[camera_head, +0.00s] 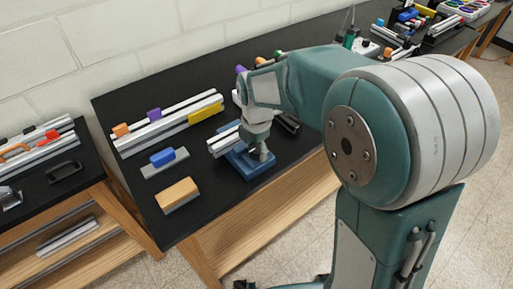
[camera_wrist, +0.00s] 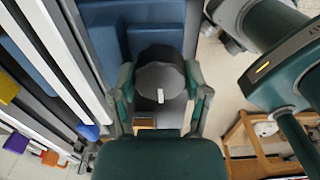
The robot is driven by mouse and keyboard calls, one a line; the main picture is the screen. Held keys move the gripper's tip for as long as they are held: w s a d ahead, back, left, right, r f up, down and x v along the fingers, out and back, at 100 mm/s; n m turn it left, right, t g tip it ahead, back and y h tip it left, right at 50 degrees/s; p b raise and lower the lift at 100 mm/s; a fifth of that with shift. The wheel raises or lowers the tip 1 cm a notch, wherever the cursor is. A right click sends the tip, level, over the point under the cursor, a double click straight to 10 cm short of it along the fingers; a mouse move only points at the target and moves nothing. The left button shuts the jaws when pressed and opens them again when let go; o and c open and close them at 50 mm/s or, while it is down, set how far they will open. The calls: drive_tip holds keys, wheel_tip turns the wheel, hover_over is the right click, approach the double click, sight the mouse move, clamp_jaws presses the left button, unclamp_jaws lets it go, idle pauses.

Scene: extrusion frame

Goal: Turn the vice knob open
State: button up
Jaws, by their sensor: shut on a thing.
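The blue vice (camera_head: 248,168) sits near the front edge of the black tabletop, with a silver extrusion piece (camera_head: 223,141) at its left side. My gripper (camera_head: 262,152) reaches down over the vice and hides much of it. In the wrist view, the blue vice body (camera_wrist: 155,38) fills the top. The vice knob (camera_wrist: 160,78) is dark and round with a small white mark (camera_wrist: 160,95). My gripper (camera_wrist: 160,98) is shut on the knob, one finger on its left and one on its right. The head view does not show the knob clearly.
On the black table (camera_head: 130,185), extrusion rails (camera_head: 165,125) with coloured clamps lie behind and left. A blue-handled piece (camera_head: 163,158) and a wooden block (camera_head: 178,194) lie left of the vice. Another bench (camera_head: 80,195) stands at far left.

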sight(255, 147)
drive_tip(key=shift+w+r, duration=0.15)
drive_tip(key=o, duration=1)
drive_tip(key=shift+o, duration=0.6)
drive_tip(key=shift+a, duration=0.15)
wheel_tip(255, 147, up, 12)
drive_tip(key=shift+f, duration=0.2)
